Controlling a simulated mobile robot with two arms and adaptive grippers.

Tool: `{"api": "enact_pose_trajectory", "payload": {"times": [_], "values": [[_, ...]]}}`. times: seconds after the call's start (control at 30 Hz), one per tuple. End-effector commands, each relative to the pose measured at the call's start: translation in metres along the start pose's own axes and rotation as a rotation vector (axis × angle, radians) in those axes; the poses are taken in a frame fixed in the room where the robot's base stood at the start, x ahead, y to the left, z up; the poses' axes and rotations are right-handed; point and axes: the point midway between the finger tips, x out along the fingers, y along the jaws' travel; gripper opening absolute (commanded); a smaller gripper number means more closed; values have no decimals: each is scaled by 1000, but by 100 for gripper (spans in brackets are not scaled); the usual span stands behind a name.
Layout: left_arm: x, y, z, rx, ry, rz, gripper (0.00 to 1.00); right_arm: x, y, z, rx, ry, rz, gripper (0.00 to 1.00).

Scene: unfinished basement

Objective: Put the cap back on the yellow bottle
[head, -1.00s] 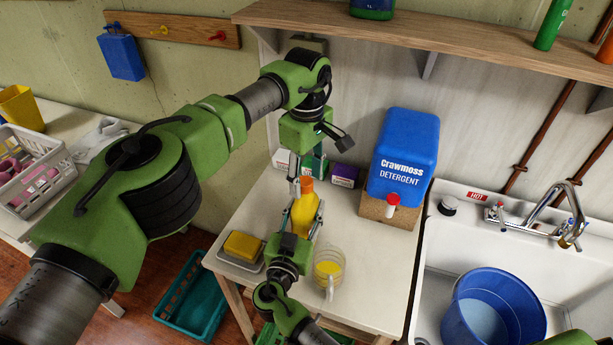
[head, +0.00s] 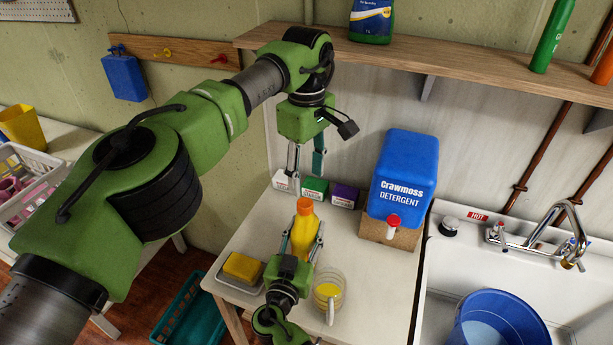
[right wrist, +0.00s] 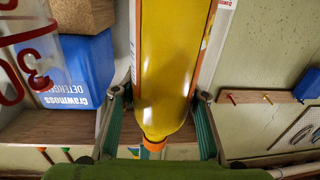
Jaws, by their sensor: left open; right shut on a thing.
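The yellow bottle (head: 302,238) stands upright on the white table beside the glass measuring cup. An orange cap (head: 304,206) sits on its neck; the cap also shows in the right wrist view (right wrist: 154,145). Whether it is fully tightened, I cannot tell. My right gripper (head: 302,246) is shut on the bottle's body, with one finger on each side; the right wrist view shows these fingers against the bottle (right wrist: 165,70). My left gripper (head: 306,174) hangs just above the cap, open and empty, fingers pointing down and apart from it.
The measuring cup (head: 329,296) holds yellow liquid right of the bottle. A yellow sponge (head: 242,267) lies on a tray at left. Small boxes (head: 314,188) and a blue detergent container (head: 404,175) stand behind. The sink (head: 440,275) holds a blue bucket (head: 500,322).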

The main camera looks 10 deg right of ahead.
Motion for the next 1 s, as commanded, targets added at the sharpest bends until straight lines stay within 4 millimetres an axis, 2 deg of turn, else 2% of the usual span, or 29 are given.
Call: {"api": "enact_pose_trajectory", "payload": {"times": [0.03,0.07,0.1,0.13,0.43,0.57,0.67,1.0], "values": [[0,0,0,0,0,0,46,-1,0,2,0,-3,0,0],[0,0,0,0,0,0,46,-1,0,2,0,-3,0,46],[0,0,0,0,0,0,46,-1,0,2,0,-3,0,56],[0,0,0,0,0,0,46,0,0,1,0,-3,0,60],[0,0,0,0,0,0,46,0,0,0,0,-1,0,60],[0,0,0,0,0,0,46,-7,0,1,0,-1,-1,60],[0,0,0,0,0,0,46,-22,0,1,0,-3,-2,60],[0,0,0,0,0,0,46,-93,0,2,0,-4,-2,60]]}}
